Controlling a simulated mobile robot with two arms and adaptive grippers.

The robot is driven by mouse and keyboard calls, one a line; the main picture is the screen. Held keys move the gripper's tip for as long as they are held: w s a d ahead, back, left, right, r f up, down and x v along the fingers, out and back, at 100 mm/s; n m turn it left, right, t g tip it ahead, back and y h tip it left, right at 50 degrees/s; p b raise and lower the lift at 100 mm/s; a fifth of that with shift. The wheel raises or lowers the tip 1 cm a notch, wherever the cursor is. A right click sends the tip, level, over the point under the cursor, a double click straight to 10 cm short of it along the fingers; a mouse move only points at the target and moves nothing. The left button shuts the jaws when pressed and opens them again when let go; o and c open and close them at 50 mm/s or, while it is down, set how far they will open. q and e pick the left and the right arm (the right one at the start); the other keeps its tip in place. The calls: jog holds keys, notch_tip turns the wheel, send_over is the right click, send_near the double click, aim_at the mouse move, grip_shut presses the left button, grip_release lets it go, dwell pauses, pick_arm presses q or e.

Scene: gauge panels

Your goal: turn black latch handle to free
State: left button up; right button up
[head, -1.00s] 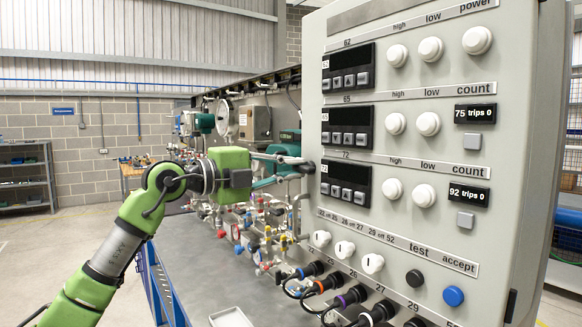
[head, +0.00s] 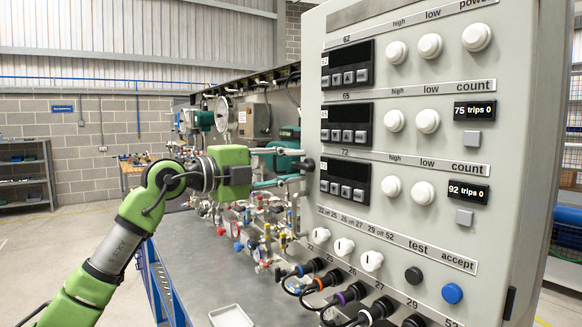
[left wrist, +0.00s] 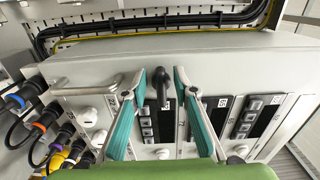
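The black latch handle (left wrist: 162,82) is on the side of the grey gauge panel (left wrist: 200,68). In the head view, the handle (head: 307,165) shows as a small dark knob at the panel's left edge. My left gripper (head: 303,165) is beside it, with its green-and-grey fingers apart. In the left wrist view, the two fingertips (left wrist: 159,75) lie on either side of the handle, with narrow gaps. Whether either finger touches it, I cannot tell. My right gripper is not in view.
A metal bar handle (left wrist: 88,86) sticks out from the panel near the latch. Cables with coloured plugs (head: 352,293) hang from the panel's lower front. A workbench (head: 200,255) with a small white tray (head: 230,317) lies below my left arm. Valves and gauges stand behind.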

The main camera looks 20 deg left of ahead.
pick_arm(q)
jog(key=v, duration=1.2)
